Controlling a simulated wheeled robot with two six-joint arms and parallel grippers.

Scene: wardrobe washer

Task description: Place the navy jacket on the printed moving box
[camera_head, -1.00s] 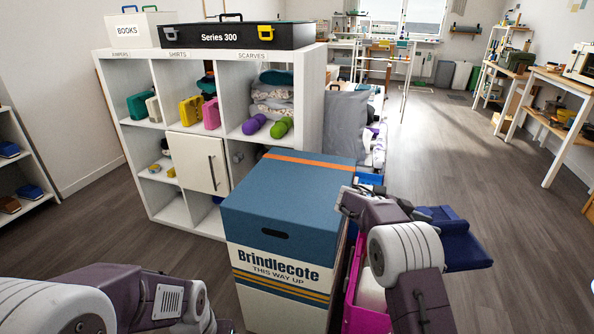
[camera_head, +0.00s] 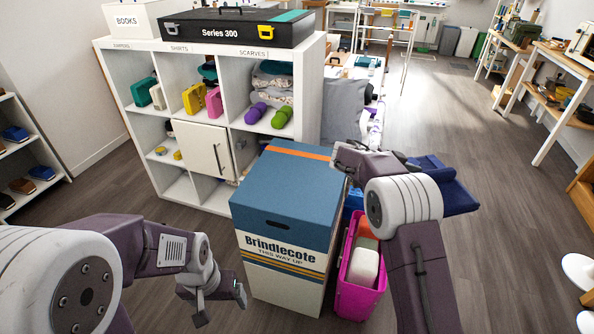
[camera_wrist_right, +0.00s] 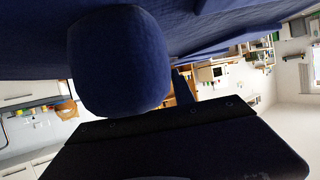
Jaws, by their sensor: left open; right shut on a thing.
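The printed moving box (camera_head: 285,205), blue on top and white below with "Brindlecote THIS WAY UP" on its front, stands upright on the floor in the middle of the head view. The navy jacket (camera_head: 447,190) shows just right of my right arm, in the air to the right of the box and apart from its top. In the right wrist view the jacket (camera_wrist_right: 120,62) fills the upper part. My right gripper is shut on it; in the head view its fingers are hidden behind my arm. My left gripper (camera_head: 222,297) is open and empty, low to the left of the box.
A magenta bin (camera_head: 354,297) with things in it stands against the box's right side. A white cube shelf (camera_head: 230,120) with several folded items stands behind the box, with a black "Series 300" case (camera_head: 235,30) on top. The floor at right (camera_head: 500,260) is mostly clear.

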